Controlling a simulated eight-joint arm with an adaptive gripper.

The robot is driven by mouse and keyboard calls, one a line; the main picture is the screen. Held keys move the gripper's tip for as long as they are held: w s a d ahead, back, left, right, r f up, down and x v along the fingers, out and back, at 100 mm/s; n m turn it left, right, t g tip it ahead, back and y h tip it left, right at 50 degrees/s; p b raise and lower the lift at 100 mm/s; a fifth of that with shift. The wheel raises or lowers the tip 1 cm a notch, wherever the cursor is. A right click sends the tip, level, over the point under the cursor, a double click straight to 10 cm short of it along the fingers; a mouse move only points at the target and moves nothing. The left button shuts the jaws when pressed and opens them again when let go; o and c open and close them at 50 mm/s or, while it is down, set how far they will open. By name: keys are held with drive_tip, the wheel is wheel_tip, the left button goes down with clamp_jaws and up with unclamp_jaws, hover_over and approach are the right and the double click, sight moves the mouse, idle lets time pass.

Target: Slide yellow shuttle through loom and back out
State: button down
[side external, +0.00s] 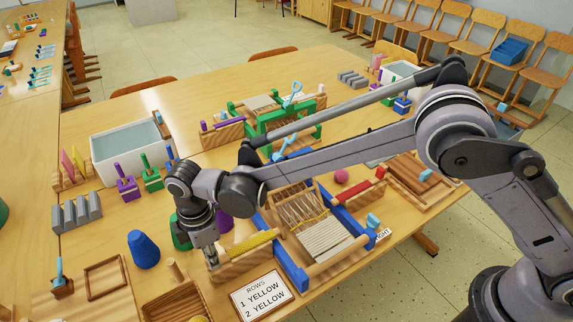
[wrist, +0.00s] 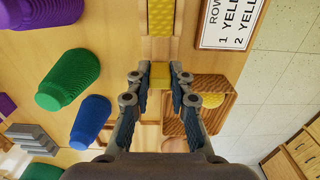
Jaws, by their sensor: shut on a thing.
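The yellow shuttle (side external: 252,242) is a ridged bar by the left side of the blue-framed loom (side external: 295,270), at a wooden holder (side external: 240,260). The loom holds pale warp threads with a yellow line across them. My gripper (side external: 212,262) points down at the shuttle's left end. In the wrist view, the shuttle's ridged part (wrist: 160,18) is at the top, and my fingertips (wrist: 161,76) are shut on its plain end, which shows a yellow block. The fingers partly hide that end. The loom is outside the wrist view.
A sign (side external: 262,295) reading "1 YELLOW 2 YELLOW" stands in front of the holder. A red shuttle (side external: 362,190) lies at the loom's right side. A blue cone (side external: 144,250) stands left of my gripper. A wooden tray (side external: 172,300) sits in front. My arm passes above the loom's back.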

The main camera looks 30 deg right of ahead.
drive_tip(key=shift+a, duration=0.3)
drive_tip(key=c, duration=1.2)
unclamp_jaws()
drive_tip(key=shift+r, duration=0.15)
drive_tip(key=shift+r, duration=0.3)
wheel_tip(320, 180, up, 11)
